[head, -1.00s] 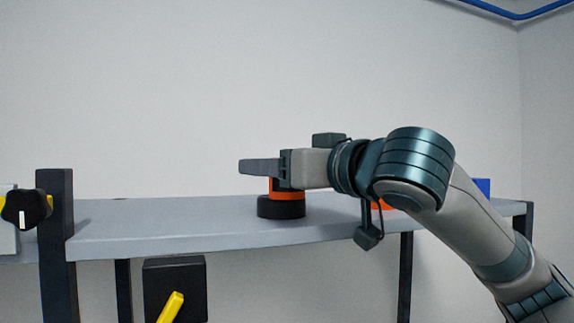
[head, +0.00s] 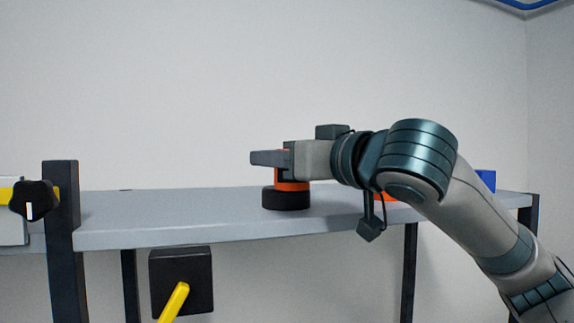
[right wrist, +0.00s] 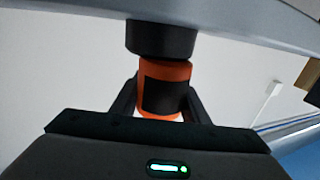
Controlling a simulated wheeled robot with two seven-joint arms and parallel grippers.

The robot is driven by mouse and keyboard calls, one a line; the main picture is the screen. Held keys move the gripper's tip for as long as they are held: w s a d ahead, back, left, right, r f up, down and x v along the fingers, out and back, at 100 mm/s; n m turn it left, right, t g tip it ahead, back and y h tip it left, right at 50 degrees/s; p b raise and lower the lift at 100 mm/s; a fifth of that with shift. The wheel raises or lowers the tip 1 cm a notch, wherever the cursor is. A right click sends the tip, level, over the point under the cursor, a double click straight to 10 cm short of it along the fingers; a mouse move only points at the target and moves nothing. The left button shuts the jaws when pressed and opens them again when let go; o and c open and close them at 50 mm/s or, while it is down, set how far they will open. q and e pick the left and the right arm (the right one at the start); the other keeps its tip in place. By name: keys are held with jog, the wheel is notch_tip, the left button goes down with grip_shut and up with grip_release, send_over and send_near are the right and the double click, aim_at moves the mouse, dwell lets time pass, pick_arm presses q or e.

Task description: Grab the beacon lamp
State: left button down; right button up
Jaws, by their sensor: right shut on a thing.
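The beacon lamp (head: 287,197) has a black round base and an orange body, and stands upright on the grey shelf (head: 160,220). My right gripper (head: 270,158) reaches in from the right at the lamp's upper body and is shut on it. Its fingers hide the top of the lamp in the head view. In the right wrist view the lamp (right wrist: 165,75) appears base-up between the two fingers (right wrist: 160,100), its black base against the shelf. My left gripper is not in view.
A black knob (head: 35,200) with yellow shows at the left by a dark post (head: 62,220). A black box (head: 182,270) with a yellow lever is below the shelf. A blue object (head: 485,180) and an orange object (head: 386,197) are at the right, partly behind my arm.

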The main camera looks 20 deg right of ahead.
jog(key=shift+r, duration=0.1)
jog(key=shift+r+b, duration=0.7)
jog(key=shift+r, duration=0.05)
notch_tip(320, 180, up, 2)
jog(key=shift+r+b, duration=0.2)
jog(key=shift+b, duration=0.55)
jog(key=d+r+b, duration=0.4)
jog(key=d+r, duration=0.3)
jog(key=d, duration=0.4)
jog(key=shift+s+d, duration=0.35)
jog(key=shift+d, duration=0.05)
